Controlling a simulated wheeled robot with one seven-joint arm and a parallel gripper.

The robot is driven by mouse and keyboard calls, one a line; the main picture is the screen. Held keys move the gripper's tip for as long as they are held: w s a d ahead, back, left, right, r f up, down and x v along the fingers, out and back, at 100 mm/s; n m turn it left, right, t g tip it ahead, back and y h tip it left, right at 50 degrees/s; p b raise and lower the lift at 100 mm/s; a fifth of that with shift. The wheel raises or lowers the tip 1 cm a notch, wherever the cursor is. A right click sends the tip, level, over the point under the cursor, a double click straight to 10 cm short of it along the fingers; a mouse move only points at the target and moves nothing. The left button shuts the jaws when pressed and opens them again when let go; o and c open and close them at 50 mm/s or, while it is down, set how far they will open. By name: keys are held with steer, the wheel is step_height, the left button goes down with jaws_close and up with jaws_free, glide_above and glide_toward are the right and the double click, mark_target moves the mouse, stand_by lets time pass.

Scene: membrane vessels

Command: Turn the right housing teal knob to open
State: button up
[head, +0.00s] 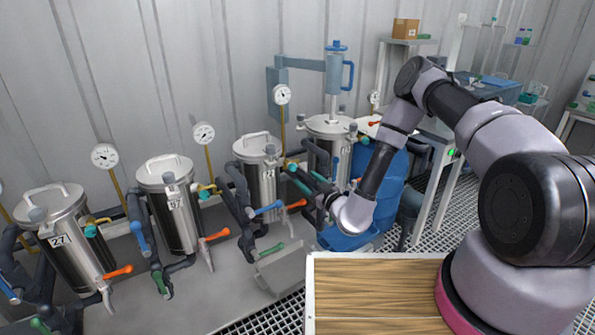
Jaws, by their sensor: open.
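Several steel vessel housings stand in a row along the wall. The rightmost housing (322,150) has a small teal knob (364,140) at its upper right side. The housing to its left (262,183) also has a teal knob (292,167) by its upper right side. My gripper (299,178) is open, reaching left from my wrist, with its fingers close to that second knob. I cannot tell whether they touch it. The fingers are small and partly merge with the dark pipes, and the knob's exact turn is unclear.
Orange levers (296,204), blue levers (268,208) and dark pipes crowd the housings' fronts. Pressure gauges (282,95) stand on thin yellow stems. A blue barrel (386,190) stands behind my forearm. A wooden top (375,290) lies in front; a bench with boxes is at the back right.

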mark_target(294, 169)
steer(key=x, duration=0.7)
steer(key=shift+w+a, duration=0.2)
steer(key=shift+w, duration=0.05)
jaws_close()
